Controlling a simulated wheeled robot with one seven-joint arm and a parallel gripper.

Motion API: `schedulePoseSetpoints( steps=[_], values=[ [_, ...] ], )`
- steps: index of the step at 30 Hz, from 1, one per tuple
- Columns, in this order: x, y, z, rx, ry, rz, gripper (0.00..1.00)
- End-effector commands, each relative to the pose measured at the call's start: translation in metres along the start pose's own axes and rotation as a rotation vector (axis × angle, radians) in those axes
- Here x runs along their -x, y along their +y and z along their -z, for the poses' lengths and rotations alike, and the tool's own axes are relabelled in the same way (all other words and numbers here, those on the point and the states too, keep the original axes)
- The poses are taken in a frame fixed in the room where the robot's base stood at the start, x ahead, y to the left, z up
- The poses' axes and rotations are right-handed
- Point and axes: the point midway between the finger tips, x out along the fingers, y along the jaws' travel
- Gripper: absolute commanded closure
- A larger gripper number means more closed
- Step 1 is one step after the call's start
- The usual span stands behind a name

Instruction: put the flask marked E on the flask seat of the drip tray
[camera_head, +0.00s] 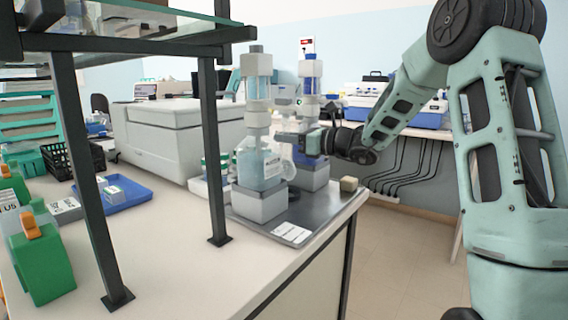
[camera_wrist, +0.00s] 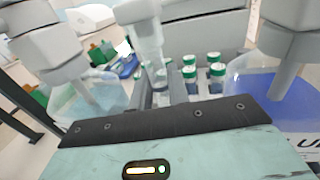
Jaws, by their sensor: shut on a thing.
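My gripper (camera_head: 284,137) reaches in from the right, between two dispenser columns at the drip tray (camera_head: 262,226). In the wrist view my gripper (camera_wrist: 162,98) is shut on a pale, narrow-necked thing (camera_wrist: 147,42), seemingly a flask. Its mark does not show, so I cannot confirm that it is E. It is mostly hidden in the head view. A flask with pale blue liquid (camera_head: 258,168) sits on a grey block at the tray's front left. A flask with dark blue liquid (camera_wrist: 258,88) stands to the right in the wrist view. The flask seat cannot be clearly told.
Green-capped bottles (camera_wrist: 190,72) stand beyond my gripper. A small tan block (camera_head: 349,184) is at the tray's right corner. A shelf post (camera_head: 213,150) rises left of the tray. A blue tray (camera_head: 118,193) lies further left.

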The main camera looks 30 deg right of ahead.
Motion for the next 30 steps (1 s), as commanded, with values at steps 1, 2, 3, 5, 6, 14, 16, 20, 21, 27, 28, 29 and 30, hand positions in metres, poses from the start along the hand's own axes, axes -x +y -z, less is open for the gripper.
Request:
schedulePoseSetpoints(
  steps=[1, 2, 3, 5, 6, 14, 16, 20, 21, 27, 28, 29, 30],
  values=[
    [0.000, 0.000, 0.006, -0.001, 0.000, 0.000, 0.95],
    [0.000, 0.000, 0.008, -0.001, 0.000, 0.000, 0.95],
    [0.000, 0.000, 0.010, -0.001, 0.000, 0.000, 0.95],
    [0.000, 0.000, 0.014, -0.001, 0.000, 0.000, 0.95],
    [0.000, 0.000, 0.019, -0.001, 0.001, -0.001, 0.95],
    [0.000, 0.000, 0.047, 0.000, -0.001, -0.001, 0.95],
    [0.000, 0.000, 0.046, 0.001, -0.001, 0.000, 0.95],
    [0.000, 0.000, 0.046, 0.001, -0.001, -0.001, 0.95],
    [0.000, 0.000, 0.047, 0.001, -0.001, 0.000, 0.95],
    [0.000, 0.000, 0.053, 0.001, 0.000, -0.001, 0.95],
    [0.000, 0.000, 0.054, 0.001, 0.000, 0.000, 0.95],
    [0.000, 0.000, 0.053, 0.001, 0.000, 0.000, 0.74],
    [0.000, 0.000, 0.053, 0.001, 0.000, 0.000, 0.63]
  ],
)
